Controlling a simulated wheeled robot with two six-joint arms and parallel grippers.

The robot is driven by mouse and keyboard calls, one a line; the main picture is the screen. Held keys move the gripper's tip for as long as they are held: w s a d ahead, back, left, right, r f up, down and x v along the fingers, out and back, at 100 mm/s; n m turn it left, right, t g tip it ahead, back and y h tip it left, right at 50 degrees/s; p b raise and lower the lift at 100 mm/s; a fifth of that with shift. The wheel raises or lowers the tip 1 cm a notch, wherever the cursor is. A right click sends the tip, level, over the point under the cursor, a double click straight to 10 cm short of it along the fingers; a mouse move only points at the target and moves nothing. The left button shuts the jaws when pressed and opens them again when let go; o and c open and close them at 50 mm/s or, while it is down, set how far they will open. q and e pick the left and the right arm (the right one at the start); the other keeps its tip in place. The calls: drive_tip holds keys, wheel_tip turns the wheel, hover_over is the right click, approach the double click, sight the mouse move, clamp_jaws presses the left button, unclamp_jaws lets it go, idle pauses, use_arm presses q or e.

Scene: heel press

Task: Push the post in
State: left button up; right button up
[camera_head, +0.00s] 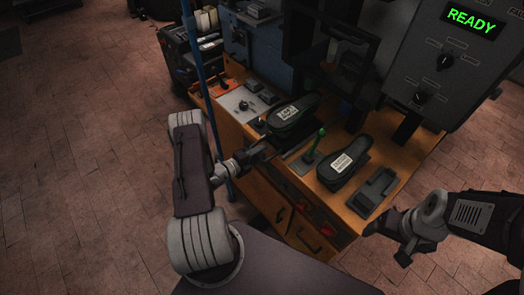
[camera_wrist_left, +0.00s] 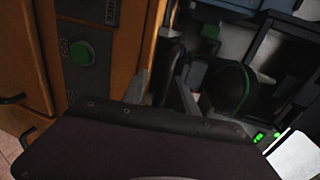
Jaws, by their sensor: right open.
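I cannot single out the post with certainty. A lever with a green knob (camera_head: 321,133) stands upright on the wooden bench (camera_head: 398,152), between two black shoe-shaped pieces with white labels, one at the back left (camera_head: 290,112) and one at the front right (camera_head: 345,162). My left gripper (camera_head: 262,152) is at the bench's left front edge, short of the lever. In the left wrist view its grey fingers (camera_wrist_left: 165,90) show apart, with a dark shape between them; whether they touch it is unclear. My right gripper (camera_head: 384,243) is open and empty at the lower right, off the bench.
A black tray (camera_head: 375,192) lies at the bench's right. A grey panel with knobs (camera_head: 450,65) reads READY. A blue pole (camera_head: 196,70) stands behind my left arm. A green button (camera_wrist_left: 82,53) shows in the left wrist view. The floor at left is clear.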

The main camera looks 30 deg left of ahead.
use_arm(q)
drive_tip(key=shift+w+d+f, duration=0.1)
drive_tip(key=shift+w, duration=0.15)
clamp_jaws()
idle(1.3)
